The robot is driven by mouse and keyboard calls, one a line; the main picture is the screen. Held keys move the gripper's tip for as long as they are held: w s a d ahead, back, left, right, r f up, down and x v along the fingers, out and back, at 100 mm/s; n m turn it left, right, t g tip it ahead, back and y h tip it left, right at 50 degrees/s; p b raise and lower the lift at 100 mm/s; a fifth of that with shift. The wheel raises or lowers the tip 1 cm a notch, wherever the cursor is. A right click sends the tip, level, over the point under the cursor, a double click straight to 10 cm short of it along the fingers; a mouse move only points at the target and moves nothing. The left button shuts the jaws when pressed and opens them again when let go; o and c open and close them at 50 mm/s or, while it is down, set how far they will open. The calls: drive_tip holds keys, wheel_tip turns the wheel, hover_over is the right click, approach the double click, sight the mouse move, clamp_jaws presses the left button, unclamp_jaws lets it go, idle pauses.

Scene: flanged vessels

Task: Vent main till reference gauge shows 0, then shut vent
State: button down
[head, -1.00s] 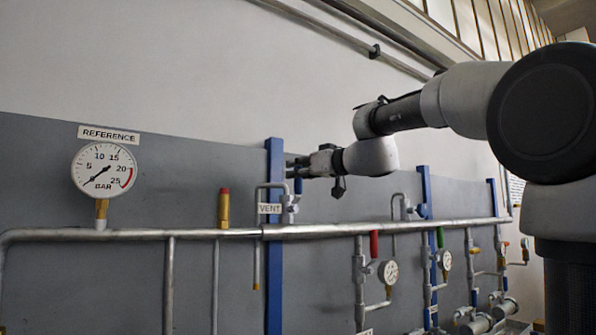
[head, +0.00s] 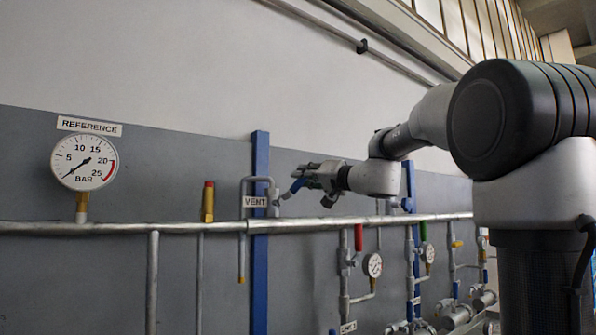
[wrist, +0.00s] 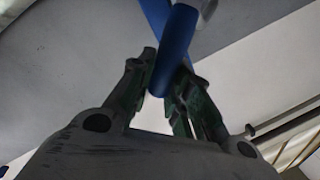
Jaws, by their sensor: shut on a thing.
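The vent valve (head: 274,203) sits on the main pipe (head: 190,227) beside the VENT label (head: 255,201). Its blue lever (head: 298,185) slants up to the right, and its tip is at my gripper (head: 307,179). In the wrist view the blue lever (wrist: 175,50) lies between the two fingers of my gripper (wrist: 164,88), which are shut on it. The reference gauge (head: 84,161) at the left has its needle pointing down-left, at or very near the 0 end. The exact contact of the fingers is partly hidden in the head view.
A blue post (head: 260,285) stands behind the vent. A brass fitting with a red cap (head: 208,202) is on the pipe to its left. Lower right are a red-handled valve (head: 358,238), a small gauge (head: 373,265) and a green-handled valve (head: 423,232).

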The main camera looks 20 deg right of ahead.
drive_tip(key=w+d+f+m+t+h, duration=0.1)
drive_tip(key=d+f+m+h, duration=0.1)
drive_tip(key=f+m, duration=0.5)
drive_tip(key=shift+d+f+m+t, duration=0.35)
drive_tip(key=shift+d+m, duration=0.2)
drive_tip(key=shift+m, duration=1.45)
drive_tip(key=shift+f, duration=0.15)
drive_tip(key=c, duration=1.3)
unclamp_jaws()
drive_tip(key=v, duration=1.2)
drive_tip(key=shift+a, duration=0.1)
